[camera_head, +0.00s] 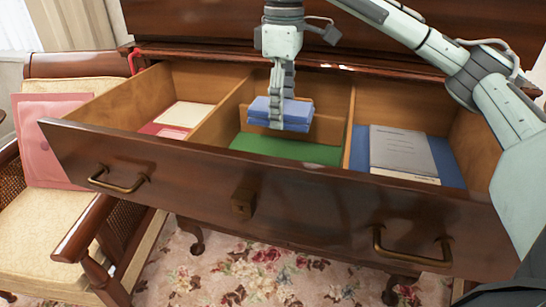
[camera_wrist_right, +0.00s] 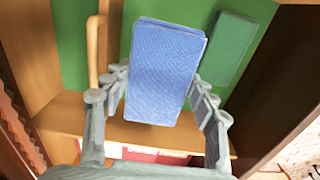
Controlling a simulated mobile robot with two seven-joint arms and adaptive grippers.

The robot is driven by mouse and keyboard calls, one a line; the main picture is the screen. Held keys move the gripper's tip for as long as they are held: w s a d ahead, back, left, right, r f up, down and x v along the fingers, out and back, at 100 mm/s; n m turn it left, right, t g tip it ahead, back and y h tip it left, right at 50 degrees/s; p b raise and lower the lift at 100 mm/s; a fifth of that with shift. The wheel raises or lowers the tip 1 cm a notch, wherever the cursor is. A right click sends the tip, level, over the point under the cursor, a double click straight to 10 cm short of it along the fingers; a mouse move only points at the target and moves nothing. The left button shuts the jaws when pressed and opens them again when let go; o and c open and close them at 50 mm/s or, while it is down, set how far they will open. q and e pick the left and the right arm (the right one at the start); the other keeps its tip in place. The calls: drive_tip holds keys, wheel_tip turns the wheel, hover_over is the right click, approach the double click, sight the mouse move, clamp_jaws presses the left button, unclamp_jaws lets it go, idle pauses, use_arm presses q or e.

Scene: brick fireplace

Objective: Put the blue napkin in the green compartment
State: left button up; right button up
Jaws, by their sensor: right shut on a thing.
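The folded blue napkin (camera_head: 292,107) is held in my right gripper (camera_head: 279,122), which points down over the open drawer's middle compartment. In the right wrist view the napkin (camera_wrist_right: 165,70) sits between the two fingers. The green compartment (camera_head: 285,149) has a green floor and wooden walls; its green floor (camera_wrist_right: 140,20) also shows behind the napkin in the wrist view. The napkin appears to be above that floor, but its exact height is hard to tell. My left gripper is not in view.
The left compartment has a red floor (camera_head: 160,130) with a cream item (camera_head: 186,114). The right one has a blue floor (camera_head: 448,160) with grey booklets (camera_head: 400,150). The drawer front (camera_head: 330,205) stands closest. A wooden chair (camera_head: 72,200) with a pink folder (camera_head: 50,140) is at left.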

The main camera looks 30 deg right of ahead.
wheel_tip(320, 180, down, 4)
drive_tip(key=shift+s+f, duration=0.1)
drive_tip(key=shift+f, duration=0.15)
wheel_tip(320, 180, down, 4)
drive_tip(key=shift+r, duration=0.25)
drive_tip(key=shift+f, duration=0.45)
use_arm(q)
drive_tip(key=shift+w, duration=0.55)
use_arm(e)
drive_tip(key=o, duration=0.7)
drive_tip(key=shift+f, duration=0.1)
drive_tip(key=o, duration=0.4)
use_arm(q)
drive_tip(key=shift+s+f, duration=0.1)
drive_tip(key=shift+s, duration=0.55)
